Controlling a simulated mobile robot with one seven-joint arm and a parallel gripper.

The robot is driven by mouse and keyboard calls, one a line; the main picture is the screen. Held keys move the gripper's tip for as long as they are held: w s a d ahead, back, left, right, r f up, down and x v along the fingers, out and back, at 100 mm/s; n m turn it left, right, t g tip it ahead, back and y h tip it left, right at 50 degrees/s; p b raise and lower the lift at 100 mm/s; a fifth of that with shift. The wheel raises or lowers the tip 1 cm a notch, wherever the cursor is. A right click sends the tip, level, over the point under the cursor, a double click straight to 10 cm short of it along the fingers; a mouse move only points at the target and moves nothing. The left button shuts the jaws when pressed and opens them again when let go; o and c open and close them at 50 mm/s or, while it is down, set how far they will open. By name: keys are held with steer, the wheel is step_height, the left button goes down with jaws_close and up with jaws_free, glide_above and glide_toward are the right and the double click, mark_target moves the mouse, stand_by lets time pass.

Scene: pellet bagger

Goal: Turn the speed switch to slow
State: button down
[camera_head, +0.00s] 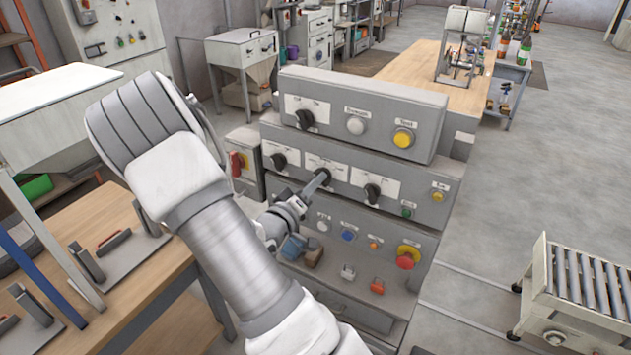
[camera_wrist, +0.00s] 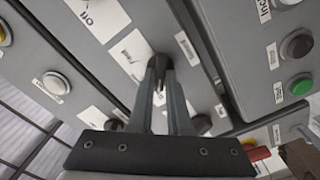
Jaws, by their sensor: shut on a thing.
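The grey control panel (camera_head: 345,150) stands in front of me with black rotary knobs on white label plates. My gripper (camera_head: 318,183) reaches the middle label plate (camera_head: 327,165) of the second row; its fingertips are closed together at the black knob there. In the wrist view my gripper (camera_wrist: 159,76) is shut on this knob, which the fingers mostly hide.
A left knob (camera_head: 279,161) and a right knob (camera_head: 372,193) flank it closely. A top knob (camera_head: 305,118) and yellow button (camera_head: 403,138) sit above. A red mushroom button (camera_head: 408,257) is below. A roller conveyor (camera_head: 585,290) stands right, with clear floor between.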

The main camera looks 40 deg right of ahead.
steer(key=c, duration=0.9)
jaws_free()
steer(key=shift+o, duration=0.2)
steer(key=shift+a, duration=0.1)
steer(key=b+v, duration=0.2)
steer(key=v, duration=1.5)
steer(key=shift+a+f, duration=0.1)
